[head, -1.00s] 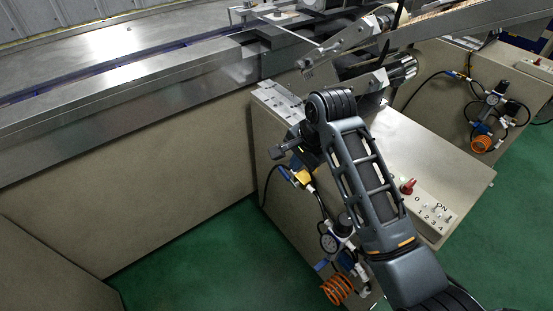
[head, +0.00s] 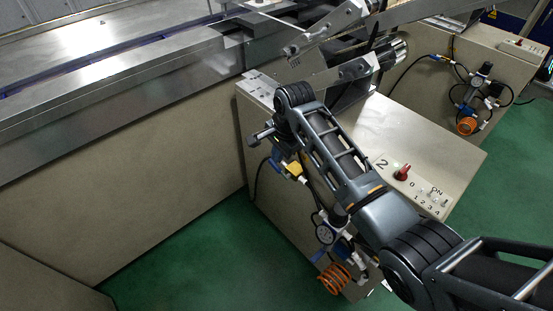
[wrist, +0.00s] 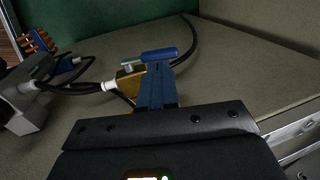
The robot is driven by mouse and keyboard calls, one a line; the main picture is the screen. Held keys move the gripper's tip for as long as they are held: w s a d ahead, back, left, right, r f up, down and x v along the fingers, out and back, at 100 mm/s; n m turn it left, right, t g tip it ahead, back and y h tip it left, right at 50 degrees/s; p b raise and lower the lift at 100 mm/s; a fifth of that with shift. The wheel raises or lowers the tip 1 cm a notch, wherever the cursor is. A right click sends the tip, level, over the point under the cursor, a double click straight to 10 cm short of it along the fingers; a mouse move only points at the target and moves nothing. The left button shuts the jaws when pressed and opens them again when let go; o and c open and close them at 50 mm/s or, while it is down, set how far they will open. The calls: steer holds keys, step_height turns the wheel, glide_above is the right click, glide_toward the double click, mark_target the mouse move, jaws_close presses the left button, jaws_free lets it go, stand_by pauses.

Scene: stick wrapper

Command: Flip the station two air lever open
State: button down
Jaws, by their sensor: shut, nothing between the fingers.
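The station two cabinet (head: 430,140) carries a painted "2" beside a red knob. Its air lever is a blue handle (wrist: 161,55) on a brass valve body (wrist: 129,82) with a black hose. In the head view the blue handle (head: 276,160) and yellow valve (head: 293,169) show on the cabinet's left side, just below my gripper (head: 262,138). In the wrist view my gripper's closed fingers (wrist: 157,68) reach to the handle and overlap its near side. The handle lies crosswise in that view. Whether the fingers touch it, I cannot tell.
Below the valve hang a gauge (head: 325,233) and an orange coiled hose (head: 335,279). A long steel conveyor (head: 120,105) runs along the left. Another cabinet (head: 490,60) with similar fittings stands at the back right. Green floor (head: 175,260) is open in front.

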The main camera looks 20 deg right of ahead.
mark_target(273, 163)
steer(key=shift+x, duration=1.4)
steer(key=shift+w, duration=0.1)
steer(key=shift+w+a+f+g, duration=0.15)
steer(key=shift+w+f+g, duration=0.15)
steer(key=shift+g, duration=0.4)
steer(key=shift+w+f, duration=0.15)
steer(key=shift+f, duration=0.15)
steer(key=shift+a+r, duration=0.1)
steer(key=shift+r+p, duration=0.75)
steer(key=shift+p, duration=0.05)
